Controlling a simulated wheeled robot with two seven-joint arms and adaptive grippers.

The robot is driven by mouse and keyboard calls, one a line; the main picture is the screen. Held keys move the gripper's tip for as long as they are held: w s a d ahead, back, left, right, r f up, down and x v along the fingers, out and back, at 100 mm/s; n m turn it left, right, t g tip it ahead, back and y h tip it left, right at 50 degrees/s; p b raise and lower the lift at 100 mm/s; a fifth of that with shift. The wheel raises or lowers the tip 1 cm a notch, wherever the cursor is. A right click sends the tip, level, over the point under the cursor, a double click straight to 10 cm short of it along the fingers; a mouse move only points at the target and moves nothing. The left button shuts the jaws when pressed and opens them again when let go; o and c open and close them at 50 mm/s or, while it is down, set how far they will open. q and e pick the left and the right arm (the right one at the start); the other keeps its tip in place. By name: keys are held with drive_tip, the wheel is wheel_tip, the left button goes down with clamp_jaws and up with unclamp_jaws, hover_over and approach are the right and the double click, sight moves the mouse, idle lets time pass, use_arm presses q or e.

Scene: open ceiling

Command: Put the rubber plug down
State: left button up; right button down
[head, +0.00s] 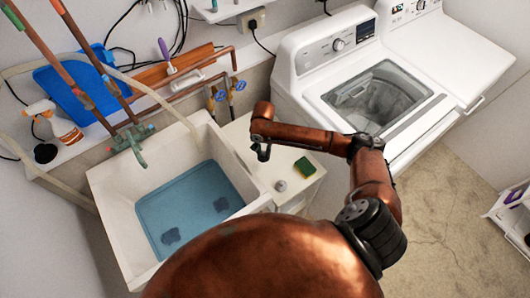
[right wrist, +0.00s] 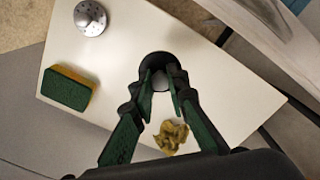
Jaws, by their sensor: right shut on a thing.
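The rubber plug (right wrist: 158,60) is a dark round piece at my right fingertips in the right wrist view. My right gripper (right wrist: 160,85) is shut on it, over the white top beside the sink. In the head view my right gripper (head: 262,150) hangs over the sink-side part of this white top (head: 316,186). The plug is too small there to tell from the fingers. I cannot tell whether the plug touches the surface. My left gripper is not in view.
A green-yellow sponge (head: 305,166) and a metal strainer (head: 281,186) lie on the white top. A crumpled brownish thing (right wrist: 171,137) lies near the gripper. The sink (head: 110,185) holds bluish water. Taps (head: 226,92) are behind; a washer (head: 310,80) stands right.

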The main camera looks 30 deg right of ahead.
drive_tip(key=f, duration=0.3)
drive_tip(key=shift+s+d+f, duration=0.25)
drive_tip(key=shift+d+f, duration=0.05)
drive_tip(key=shift+f, duration=0.4)
wheel_tip(320, 180, down, 3)
drive_tip(key=shift+b, duration=0.35)
drive_tip(key=shift+f, duration=0.1)
drive_tip(key=c, duration=1.9)
unclamp_jaws()
drive_tip(key=shift+f, duration=0.15)
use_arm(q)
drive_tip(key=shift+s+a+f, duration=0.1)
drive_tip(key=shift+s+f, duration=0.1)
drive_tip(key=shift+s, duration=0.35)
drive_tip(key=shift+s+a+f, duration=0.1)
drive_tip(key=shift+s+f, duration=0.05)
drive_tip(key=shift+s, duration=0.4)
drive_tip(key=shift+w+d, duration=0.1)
